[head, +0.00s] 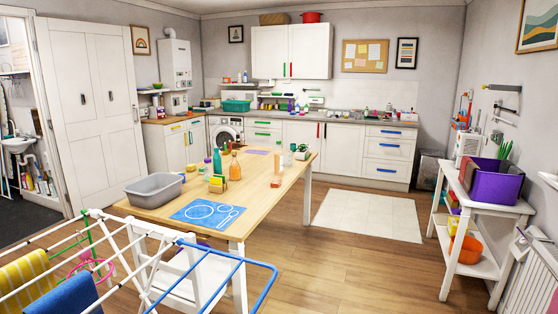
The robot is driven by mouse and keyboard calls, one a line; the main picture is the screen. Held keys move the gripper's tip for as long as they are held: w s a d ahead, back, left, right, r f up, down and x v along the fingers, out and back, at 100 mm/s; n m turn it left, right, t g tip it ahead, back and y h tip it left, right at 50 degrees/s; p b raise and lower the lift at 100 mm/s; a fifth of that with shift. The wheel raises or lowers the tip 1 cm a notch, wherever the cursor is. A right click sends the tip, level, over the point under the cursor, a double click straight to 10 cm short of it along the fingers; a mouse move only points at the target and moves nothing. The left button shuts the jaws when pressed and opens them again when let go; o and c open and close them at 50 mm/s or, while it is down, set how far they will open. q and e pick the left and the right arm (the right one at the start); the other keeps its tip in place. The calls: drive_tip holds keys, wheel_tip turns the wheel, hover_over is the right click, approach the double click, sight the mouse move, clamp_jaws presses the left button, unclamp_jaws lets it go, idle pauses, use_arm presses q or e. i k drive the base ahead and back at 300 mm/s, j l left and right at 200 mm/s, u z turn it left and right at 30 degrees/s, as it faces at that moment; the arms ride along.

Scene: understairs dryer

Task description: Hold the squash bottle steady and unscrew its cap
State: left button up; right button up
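Several bottles stand upright on the wooden table (262,190). One is an orange bottle (234,167) near the middle of the group. Another is a peach-orange bottle (278,162) farther right, and a teal bottle (217,162) stands at the left. I cannot tell for certain which one is the squash bottle, and its cap is too small to make out. Neither of my grippers shows in the head view.
A grey basin (154,193) and a blue place mat (205,213) lie on the table, with a yellow-green item (217,184) beside the bottles. A drying rack (130,262) and white chair (190,277) stand in front. Open floor (345,265) lies right.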

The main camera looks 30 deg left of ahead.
sight(278, 152)
drive_tip(key=u, duration=0.4)
drive_tip(key=i+u, duration=0.1)
drive_tip(key=u, duration=0.7)
drive_tip(key=i+u, duration=0.1)
drive_tip(key=u, duration=0.3)
drive_tip(key=l+u, duration=0.1)
drive_tip(key=u, duration=0.3)
drive_tip(key=l+u, duration=0.15)
drive_tip(key=u, duration=0.2)
drive_tip(key=i+l+u, duration=0.15)
drive_tip(key=u, duration=0.25)
drive_tip(key=l+u, duration=0.15)
drive_tip(key=u, duration=0.2)
drive_tip(key=l+u, duration=0.1)
drive_tip(key=l, duration=1.45)
drive_tip(key=l+u, duration=0.1)
drive_tip(key=l, duration=1.4)
drive_tip(key=l+u, duration=0.1)
drive_tip(key=l, duration=1.45)
drive_tip(key=l+u, duration=0.2)
drive_tip(key=l, duration=0.6)
drive_tip(key=k+l+u, duration=0.15)
drive_tip(key=l, duration=0.65)
drive_tip(key=i+l, duration=0.05)
